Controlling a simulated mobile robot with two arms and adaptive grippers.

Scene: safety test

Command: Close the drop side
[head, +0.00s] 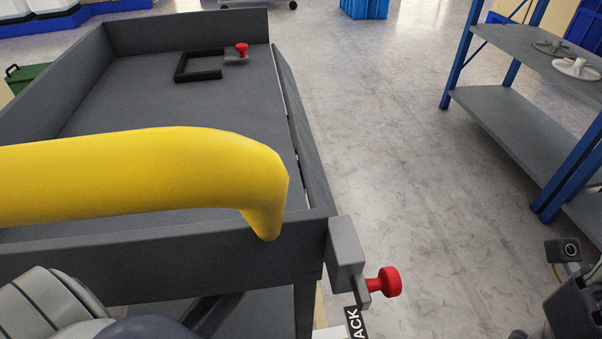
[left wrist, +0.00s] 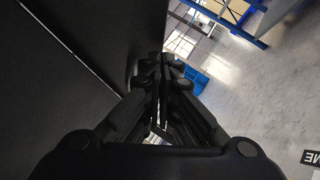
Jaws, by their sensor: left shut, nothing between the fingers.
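The dark grey drop side (head: 308,150) runs along the right edge of the cart bed. It seems to hang down and outward, with a thin gap at the bed. A latch with a red knob (head: 389,281) sits at the near right corner post. A second red knob (head: 241,49) is at the bed's far end beside a black frame. My left gripper (left wrist: 160,72) is shut and empty in the left wrist view, close beside a dark panel (left wrist: 105,45). I cannot make out its fingers in the head view. Part of my right wrist shows at the lower right; its fingers are hidden.
A thick yellow bent form (head: 150,175) crosses the near wall from the left and hides part of the bed; I cannot tell what it is. A blue-legged shelf (head: 520,125) stands at right. A blue crate (head: 364,9) is far back. Floor between cart and shelf is clear.

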